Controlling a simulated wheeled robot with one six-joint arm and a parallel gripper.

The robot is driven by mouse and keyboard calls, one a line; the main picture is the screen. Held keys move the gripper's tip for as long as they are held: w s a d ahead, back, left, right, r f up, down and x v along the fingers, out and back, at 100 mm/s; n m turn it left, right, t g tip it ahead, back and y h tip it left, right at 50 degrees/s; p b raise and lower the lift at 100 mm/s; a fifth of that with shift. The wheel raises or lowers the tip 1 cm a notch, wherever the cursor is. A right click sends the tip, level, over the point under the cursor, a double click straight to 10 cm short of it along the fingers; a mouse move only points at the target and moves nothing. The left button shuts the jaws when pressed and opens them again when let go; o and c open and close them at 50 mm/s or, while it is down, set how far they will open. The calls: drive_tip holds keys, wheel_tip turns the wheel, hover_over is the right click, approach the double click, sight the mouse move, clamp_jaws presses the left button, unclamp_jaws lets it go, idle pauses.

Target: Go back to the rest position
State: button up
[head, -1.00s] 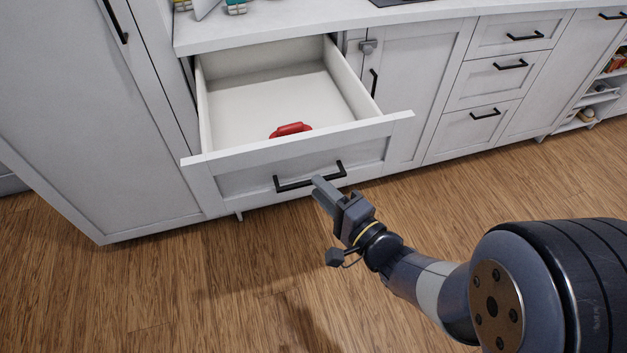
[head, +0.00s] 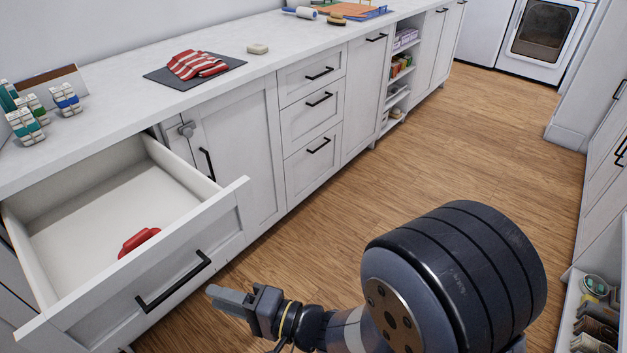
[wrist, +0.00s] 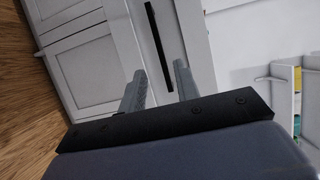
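My gripper (head: 217,295) is in front of the open drawer, just below and right of its black handle (head: 174,283) in the head view. The wrist view shows its two fingers (wrist: 160,86) spread apart with nothing between them. A long black handle (wrist: 158,45) on a white front lies beyond the fingers in that view. The drawer (head: 190,268) is pulled out, and a red object (head: 138,241) lies inside it near the front panel.
The counter (head: 120,95) holds a dark mat with striped red-and-white cloth (head: 197,65), a pale block (head: 258,49) and several small coloured items at left. Wooden floor (head: 440,150) is clear along the cabinets. A shelf unit (head: 572,310) stands at right. A white appliance (head: 543,40) is at the back.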

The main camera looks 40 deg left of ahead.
sight(182, 285)
drive_tip(key=x, duration=1)
drive_tip(key=shift+w, duration=0.1)
